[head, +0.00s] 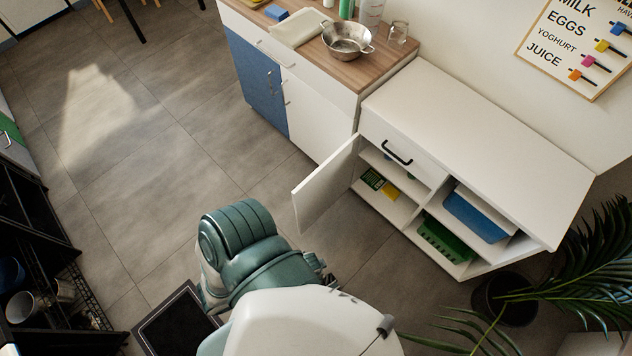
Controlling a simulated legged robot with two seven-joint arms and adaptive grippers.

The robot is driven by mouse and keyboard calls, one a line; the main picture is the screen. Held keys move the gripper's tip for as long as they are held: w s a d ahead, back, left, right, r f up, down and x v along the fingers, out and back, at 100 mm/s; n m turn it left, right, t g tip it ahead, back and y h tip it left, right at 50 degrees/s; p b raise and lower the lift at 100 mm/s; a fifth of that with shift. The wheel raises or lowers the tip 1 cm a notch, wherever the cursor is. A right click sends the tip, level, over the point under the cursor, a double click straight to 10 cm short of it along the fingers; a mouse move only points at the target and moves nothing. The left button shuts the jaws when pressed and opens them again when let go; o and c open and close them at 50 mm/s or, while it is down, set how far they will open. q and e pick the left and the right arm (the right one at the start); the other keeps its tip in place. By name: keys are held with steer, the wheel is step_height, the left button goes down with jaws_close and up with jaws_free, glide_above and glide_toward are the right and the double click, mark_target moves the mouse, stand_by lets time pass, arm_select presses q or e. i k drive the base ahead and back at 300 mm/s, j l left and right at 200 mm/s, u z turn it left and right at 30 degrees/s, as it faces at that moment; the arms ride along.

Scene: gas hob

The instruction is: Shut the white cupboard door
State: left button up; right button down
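The white cupboard door (324,186) stands wide open, swung out to the left from the low white cabinet (480,112). Its hinge edge is at the cabinet's left side, and its free edge points toward the floor on the left. The cabinet's open shelves show below a drawer with a black handle (397,153). A teal and white arm of mine is at the bottom centre, below the door and apart from it in the picture. Small dark parts show behind this arm, perhaps part of my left gripper; its fingers cannot be made out. My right gripper is not in view.
A green basket (442,240), a blue box (474,216) and a yellow item (390,191) sit inside the cabinet. A wood-topped counter (352,72) holds a steel colander (347,40). A potted plant (560,275) stands right. The floor left of the door is clear.

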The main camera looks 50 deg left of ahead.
mark_target(317, 192)
steer(key=k+j, duration=0.15)
steer(key=j, duration=0.25)
steer(key=k+j, duration=0.15)
steer(key=j, duration=0.25)
steer(key=k+j+z, duration=0.1)
steer(key=j, duration=0.25)
steer(key=k+j, duration=0.25)
steer(key=j, duration=0.15)
steer(key=k+j+z, duration=0.1)
steer(key=j, duration=0.3)
steer(key=k+j, duration=0.45)
steer(key=j, duration=0.25)
steer(key=i+z, duration=0.05)
